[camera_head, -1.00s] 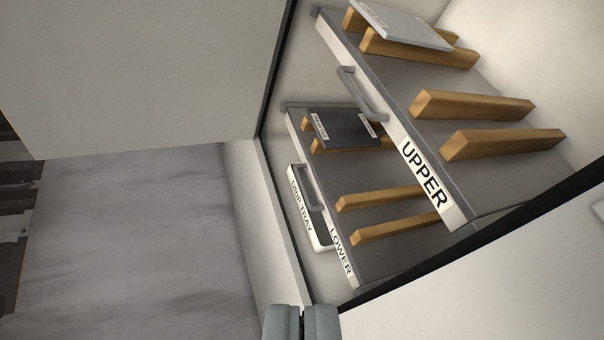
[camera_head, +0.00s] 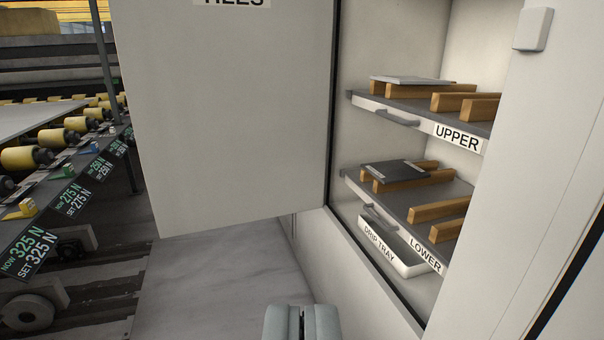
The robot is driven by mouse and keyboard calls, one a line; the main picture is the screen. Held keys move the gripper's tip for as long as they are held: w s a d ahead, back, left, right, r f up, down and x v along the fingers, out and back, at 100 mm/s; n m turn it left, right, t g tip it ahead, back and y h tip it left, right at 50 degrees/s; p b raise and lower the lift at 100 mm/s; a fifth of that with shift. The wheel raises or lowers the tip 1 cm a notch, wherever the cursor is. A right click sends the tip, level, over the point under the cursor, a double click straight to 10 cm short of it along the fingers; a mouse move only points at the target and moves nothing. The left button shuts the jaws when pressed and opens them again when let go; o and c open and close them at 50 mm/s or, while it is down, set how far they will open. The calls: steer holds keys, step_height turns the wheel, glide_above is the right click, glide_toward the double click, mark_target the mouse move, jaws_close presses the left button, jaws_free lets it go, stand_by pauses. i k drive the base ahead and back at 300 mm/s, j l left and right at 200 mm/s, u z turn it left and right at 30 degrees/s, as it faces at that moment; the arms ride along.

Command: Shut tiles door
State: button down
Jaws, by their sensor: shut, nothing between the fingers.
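The tiles door (camera_head: 235,110) is a pale panel swung open to the left of the cabinet, with part of a label (camera_head: 232,2) at its top edge. The cabinet opening shows an upper shelf (camera_head: 408,113) and a lower shelf (camera_head: 432,192), each with wooden bars and a flat tile on them. A light tile (camera_head: 412,80) is on the upper bars and a dark tile (camera_head: 396,170) on the lower ones. My gripper (camera_head: 302,312) is shut and empty at the bottom centre, apart from the door in the picture.
A white drip tray (camera_head: 398,252) sits below the lower shelf. A pale cabinet front (camera_head: 545,150) with a small light box (camera_head: 533,29) stands at right. A roller line (camera_head: 60,140) with number displays is at left. Grey stone-like floor (camera_head: 225,275) lies clear below the door.

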mark_target(228, 101)
steer(key=i+j+u, duration=0.3)
steer(key=i+j, duration=0.15)
steer(key=i, duration=0.3)
steer(key=i+j+u, duration=0.35)
steer(key=i, duration=0.45)
steer(key=i+u, duration=0.3)
steer(key=i, duration=0.45)
steer(key=i+l+u, duration=0.1)
steer(key=i, duration=1.1)
steer(key=i+z, duration=0.35)
steer(key=i+j+z, duration=0.15)
steer(key=z, duration=0.25)
steer(key=i+j+z, duration=0.1)
steer(key=z, duration=0.35)
steer(key=j+z, duration=0.15)
steer(key=z, duration=0.3)
steer(key=j+z, duration=0.15)
steer(key=z, duration=0.3)
steer(key=j+z, duration=0.2)
steer(key=z, duration=0.25)
steer(key=j+z, duration=0.2)
steer(key=z, duration=0.25)
steer(key=k+j+z, duration=0.1)
steer(key=z, duration=0.4)
steer(key=k+j+z, duration=0.15)
steer(key=z, duration=0.3)
